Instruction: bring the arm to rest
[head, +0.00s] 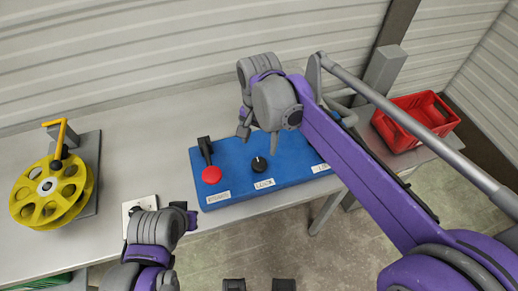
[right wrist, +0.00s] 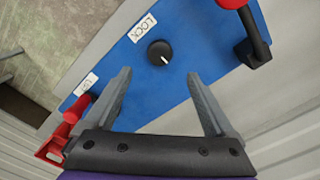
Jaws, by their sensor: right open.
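My right arm (head: 350,165) reaches in from the right over a blue control panel (head: 228,158). My right gripper (head: 259,138) is open and empty above the panel, its fingers pointing down near the black knob (head: 259,164). In the right wrist view the two grey fingers (right wrist: 162,92) are spread apart, with the knob (right wrist: 160,52) beyond the gap and nothing between them. My left arm (head: 155,228) shows at the lower left beside the panel; its finger opening cannot be made out.
The panel carries a black lever with a red ball (head: 211,174) and a LOCK label (head: 264,184). A yellow reel (head: 40,190) stands at the left of the grey table (head: 140,115). A red crate (head: 405,140) is at the right. A corrugated wall (head: 150,40) rises behind.

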